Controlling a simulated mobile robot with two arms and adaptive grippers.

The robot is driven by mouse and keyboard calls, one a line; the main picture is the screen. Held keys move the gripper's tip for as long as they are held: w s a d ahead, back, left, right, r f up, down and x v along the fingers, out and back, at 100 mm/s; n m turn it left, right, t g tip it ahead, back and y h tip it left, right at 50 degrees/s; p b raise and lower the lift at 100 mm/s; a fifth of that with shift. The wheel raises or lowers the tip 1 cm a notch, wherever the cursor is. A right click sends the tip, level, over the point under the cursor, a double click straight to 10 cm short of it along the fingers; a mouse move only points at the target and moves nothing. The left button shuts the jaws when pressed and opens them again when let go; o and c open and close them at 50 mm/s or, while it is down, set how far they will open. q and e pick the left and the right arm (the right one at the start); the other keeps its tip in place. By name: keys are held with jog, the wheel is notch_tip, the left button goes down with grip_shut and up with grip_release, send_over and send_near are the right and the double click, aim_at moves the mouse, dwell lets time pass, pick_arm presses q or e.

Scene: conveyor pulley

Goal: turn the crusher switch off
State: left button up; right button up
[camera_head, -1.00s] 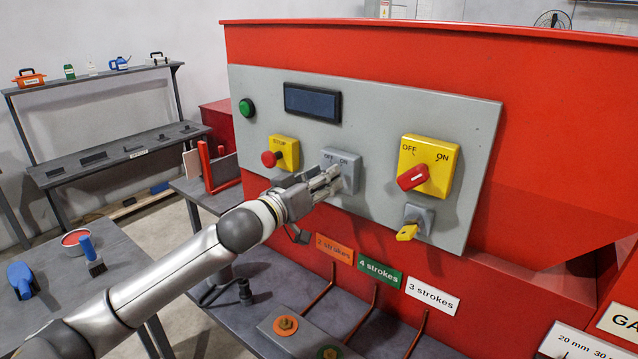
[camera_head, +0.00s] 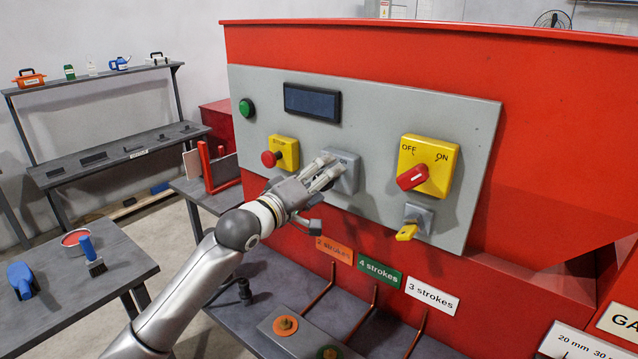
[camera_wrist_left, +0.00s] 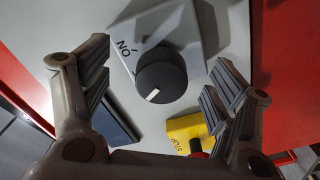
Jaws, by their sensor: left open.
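A grey switch box (camera_head: 348,181) with a black round knob (camera_wrist_left: 162,76) sits on the grey control panel. In the left wrist view its "ON" lettering shows upside down, and the knob's white mark is at its lower left. My left gripper (camera_head: 328,172) is in front of this switch. In the wrist view its open fingers (camera_wrist_left: 158,70) stand on either side of the knob, with gaps. In the head view the fingers hide the knob and part of the lettering. A yellow box with a red OFF/ON switch (camera_head: 413,177) is farther right. My right gripper is not in view.
A yellow stop box with a red button (camera_head: 272,159) is close on the left; it also shows in the wrist view (camera_wrist_left: 188,130). A dark display (camera_head: 312,103) is above. A yellow key (camera_head: 407,232) is at lower right. Below are stroke labels and bent rods.

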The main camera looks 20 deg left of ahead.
pick_arm(q)
jog(key=shift+o, duration=1.2)
jog(key=shift+s+a, duration=0.1)
jog(key=p+v, duration=0.2)
jog(key=v, duration=0.5)
